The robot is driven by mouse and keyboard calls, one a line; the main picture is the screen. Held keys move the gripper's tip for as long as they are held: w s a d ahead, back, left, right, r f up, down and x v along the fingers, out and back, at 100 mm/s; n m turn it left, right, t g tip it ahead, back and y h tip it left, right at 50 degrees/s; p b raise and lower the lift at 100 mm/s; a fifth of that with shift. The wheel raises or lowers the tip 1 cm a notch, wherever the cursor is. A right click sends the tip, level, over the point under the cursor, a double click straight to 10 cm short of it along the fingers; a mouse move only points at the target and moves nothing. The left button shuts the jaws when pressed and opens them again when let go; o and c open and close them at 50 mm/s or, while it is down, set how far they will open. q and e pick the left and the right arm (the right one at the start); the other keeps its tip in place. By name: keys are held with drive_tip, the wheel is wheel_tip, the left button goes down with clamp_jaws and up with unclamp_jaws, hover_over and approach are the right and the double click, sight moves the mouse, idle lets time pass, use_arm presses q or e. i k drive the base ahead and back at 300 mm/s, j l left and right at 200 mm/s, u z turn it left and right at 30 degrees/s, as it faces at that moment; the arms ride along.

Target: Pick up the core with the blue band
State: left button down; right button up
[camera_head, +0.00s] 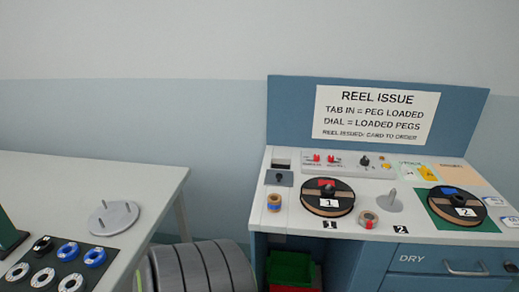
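Two small cores stand at the front of the right-hand workbench. One core (274,201), orange and tan with coloured bands, stands at the bench's left edge. The other core (368,219), tan with a reddish band, stands in front of a grey peg plate (388,202). Their bands are too small to tell for sure which one is blue. On the left table, two blue rings (68,251) lie among white and black ones on a dark mat. Neither of my grippers is in view.
Black reel 1 (327,198) and reel 2 (457,204) lie on the workbench (345,232). A grey pegged disc (113,217) sits on the white left table (150,187). Large grey rounded forms (203,268) fill the gap between tables. A green bin (290,268) sits below the bench.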

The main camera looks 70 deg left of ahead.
sight(274, 203)
drive_tip(key=u, duration=2.05)
